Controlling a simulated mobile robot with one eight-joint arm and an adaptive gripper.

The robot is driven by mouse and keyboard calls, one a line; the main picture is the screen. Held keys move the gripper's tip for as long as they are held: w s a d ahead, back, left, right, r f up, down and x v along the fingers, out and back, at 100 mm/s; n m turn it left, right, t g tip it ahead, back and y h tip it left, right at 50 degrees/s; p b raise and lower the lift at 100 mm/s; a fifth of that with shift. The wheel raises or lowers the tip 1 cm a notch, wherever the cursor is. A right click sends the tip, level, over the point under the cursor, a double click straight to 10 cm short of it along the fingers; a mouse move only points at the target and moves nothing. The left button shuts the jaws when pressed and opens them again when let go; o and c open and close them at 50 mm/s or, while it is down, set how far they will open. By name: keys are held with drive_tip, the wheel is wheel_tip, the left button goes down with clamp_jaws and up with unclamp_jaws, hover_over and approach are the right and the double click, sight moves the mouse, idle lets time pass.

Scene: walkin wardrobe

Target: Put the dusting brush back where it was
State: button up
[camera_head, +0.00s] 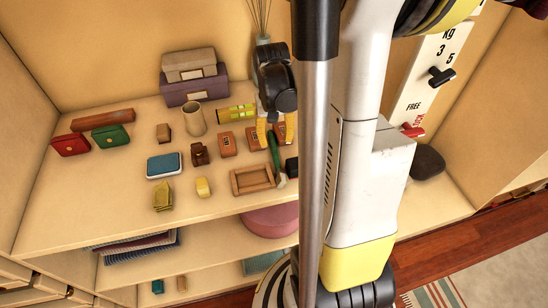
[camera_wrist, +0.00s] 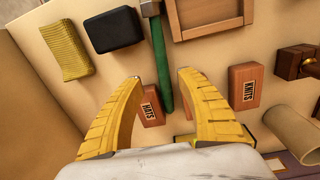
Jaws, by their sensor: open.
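The dusting brush, with a green handle (camera_head: 274,152) and a pale grey head, lies on the wooden shelf board, its head end beside the small wooden tray (camera_head: 242,188). In the wrist view the green handle (camera_wrist: 158,55) runs down the picture, its head cut by the top edge. My gripper (camera_head: 275,133) is open and empty above the shelf. In the wrist view its yellow fingertips (camera_wrist: 160,78) stand on either side of the handle, with a visible gap to each. I cannot tell the height left above the handle.
An orange HATS box (camera_wrist: 151,106) is close beside the left finger; a KNITS box (camera_wrist: 245,86) lies right of the fingers. A black block (camera_wrist: 113,30) and yellow cloth (camera_wrist: 66,52) lie left of the brush. My column hides the shelf's right part.

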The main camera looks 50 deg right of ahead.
sight(274, 148)
drive_tip(key=f+b, duration=0.2)
drive_tip(key=f, duration=0.3)
drive_tip(key=shift+w, duration=0.2)
clamp_jaws()
